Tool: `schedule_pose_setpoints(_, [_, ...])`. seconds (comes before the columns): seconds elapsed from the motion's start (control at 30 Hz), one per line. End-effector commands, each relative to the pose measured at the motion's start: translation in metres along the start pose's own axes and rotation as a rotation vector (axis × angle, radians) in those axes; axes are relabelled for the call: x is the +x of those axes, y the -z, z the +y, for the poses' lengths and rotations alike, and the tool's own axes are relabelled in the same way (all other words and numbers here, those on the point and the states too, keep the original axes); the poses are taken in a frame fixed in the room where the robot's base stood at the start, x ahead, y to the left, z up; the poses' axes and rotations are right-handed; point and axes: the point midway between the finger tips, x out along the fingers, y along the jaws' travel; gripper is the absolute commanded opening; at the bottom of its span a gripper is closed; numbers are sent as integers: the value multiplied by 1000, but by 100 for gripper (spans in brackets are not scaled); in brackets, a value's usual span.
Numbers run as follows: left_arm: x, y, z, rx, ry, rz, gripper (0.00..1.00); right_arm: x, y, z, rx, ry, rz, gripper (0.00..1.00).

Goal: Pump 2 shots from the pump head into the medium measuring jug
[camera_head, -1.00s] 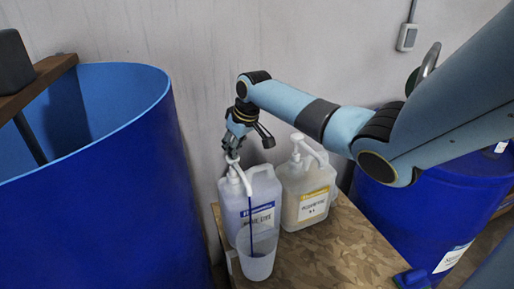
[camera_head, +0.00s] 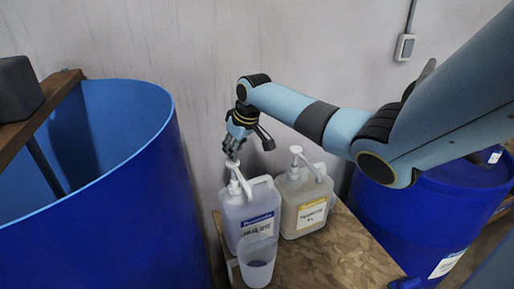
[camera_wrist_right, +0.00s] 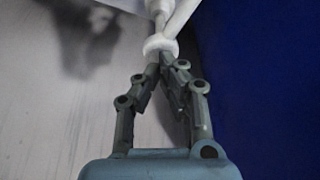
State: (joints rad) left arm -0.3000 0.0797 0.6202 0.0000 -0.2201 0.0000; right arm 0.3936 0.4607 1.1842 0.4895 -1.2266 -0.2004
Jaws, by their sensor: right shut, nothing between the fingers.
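A pale container with a blue label (camera_head: 258,227) stands on the wooden table, its white pump head (camera_head: 235,187) on top. A translucent measuring jug (camera_head: 258,250) stands in front, under the spout, with some bluish content low inside. My right gripper (camera_head: 231,155) is shut and empty, pointing down just above the pump head. In the right wrist view, its closed fingertips (camera_wrist_right: 167,60) meet or nearly meet the white knob of the pump head (camera_wrist_right: 160,45); I cannot tell if they touch. My left gripper is not in view.
A second container with a yellow label (camera_head: 311,214) and its own white pump stands right beside the first. A large open blue drum (camera_head: 100,205) is on the left, a closed blue drum (camera_head: 420,225) on the right. The table's right front (camera_head: 335,260) is mostly clear.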

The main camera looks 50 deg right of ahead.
Motion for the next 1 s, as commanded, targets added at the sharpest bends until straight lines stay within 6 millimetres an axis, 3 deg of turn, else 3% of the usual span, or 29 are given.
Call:
schedule_pose_setpoints(0.07, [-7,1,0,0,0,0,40,-6,3,0,0,0,1,0])
schedule_pose_setpoints(0.6, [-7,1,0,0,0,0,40,-7,4,0,0,0,2,0])
schedule_pose_setpoints(0.87, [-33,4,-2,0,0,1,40,-30,13,0,0,0,3,0])
schedule_pose_setpoints(1.0, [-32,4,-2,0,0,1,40,-40,18,1,0,-2,4,0])
